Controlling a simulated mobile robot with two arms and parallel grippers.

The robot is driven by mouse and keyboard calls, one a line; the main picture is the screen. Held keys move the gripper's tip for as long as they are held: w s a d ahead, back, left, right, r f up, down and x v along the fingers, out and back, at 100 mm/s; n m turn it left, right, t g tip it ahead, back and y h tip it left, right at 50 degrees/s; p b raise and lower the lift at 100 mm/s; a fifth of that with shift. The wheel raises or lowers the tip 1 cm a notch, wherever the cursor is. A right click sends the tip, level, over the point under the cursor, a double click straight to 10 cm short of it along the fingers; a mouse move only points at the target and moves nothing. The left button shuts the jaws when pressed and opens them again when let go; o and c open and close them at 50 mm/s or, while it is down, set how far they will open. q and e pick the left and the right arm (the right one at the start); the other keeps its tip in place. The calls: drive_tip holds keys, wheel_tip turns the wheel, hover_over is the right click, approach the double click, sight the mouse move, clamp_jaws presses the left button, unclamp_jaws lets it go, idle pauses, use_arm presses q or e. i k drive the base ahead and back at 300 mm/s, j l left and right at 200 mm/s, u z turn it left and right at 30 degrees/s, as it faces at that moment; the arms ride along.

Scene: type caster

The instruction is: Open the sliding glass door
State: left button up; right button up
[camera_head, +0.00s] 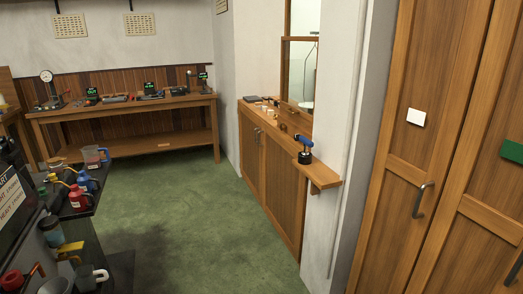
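A wood-framed glass pane (299,72) stands in the wall opening above the narrow wooden counter, right of centre in the head view. I take it to be the sliding glass door, seen at a steep angle. A brighter part of the opening (304,18) shows above its top rail. I cannot tell whether the pane is fully shut, and I make out no handle on it. Neither of my grippers is in view.
Wooden cupboard doors (430,140) with a metal handle (421,200) fill the right. A blue-handled tool (305,150) stands on the counter end (326,178). A workbench (125,105) is at the back, a cluttered dark table (75,232) at left. Green floor (195,215) between is clear.

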sight(290, 109)
drive_tip(key=i+j+u, duration=0.1)
drive_tip(key=i+u, duration=0.15)
drive_tip(key=i, duration=0.8)
